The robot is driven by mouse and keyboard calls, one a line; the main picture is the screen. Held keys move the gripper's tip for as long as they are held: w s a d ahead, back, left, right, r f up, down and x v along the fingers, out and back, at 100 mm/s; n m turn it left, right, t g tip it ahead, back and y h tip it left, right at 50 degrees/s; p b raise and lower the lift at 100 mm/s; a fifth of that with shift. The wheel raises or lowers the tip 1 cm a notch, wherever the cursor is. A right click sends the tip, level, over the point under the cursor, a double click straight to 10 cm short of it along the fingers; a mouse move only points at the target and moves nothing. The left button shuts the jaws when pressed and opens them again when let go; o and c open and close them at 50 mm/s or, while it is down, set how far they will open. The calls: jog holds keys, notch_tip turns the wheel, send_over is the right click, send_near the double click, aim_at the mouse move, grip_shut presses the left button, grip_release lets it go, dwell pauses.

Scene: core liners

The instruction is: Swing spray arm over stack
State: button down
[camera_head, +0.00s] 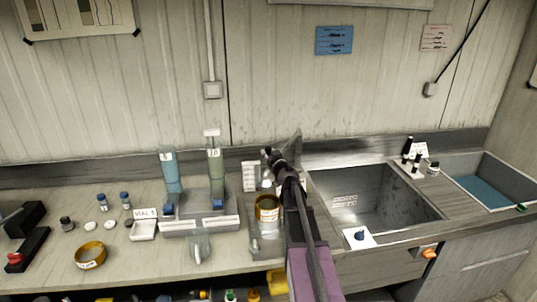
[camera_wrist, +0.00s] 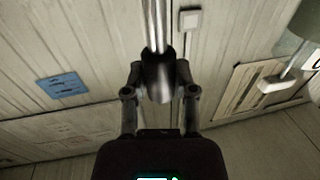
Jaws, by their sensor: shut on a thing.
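My gripper (camera_wrist: 158,80) is shut on a dark cylindrical piece at the end of a shiny metal rod (camera_wrist: 154,25), which looks like the spray arm. In the head view my gripper (camera_head: 272,158) is above the worktop, left of the sink, and the rod is hard to make out there.
The sink (camera_head: 385,212) opens at right. The wall behind is clear apart from papers and boxes.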

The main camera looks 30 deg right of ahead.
jog(key=shift+d, duration=0.1)
jog(key=shift+c, duration=2)
grip_release()
jog(key=shift+d, duration=0.1)
jog(key=s+a, duration=0.1)
jog(key=s, duration=1.1)
jog(key=shift+a, duration=0.25)
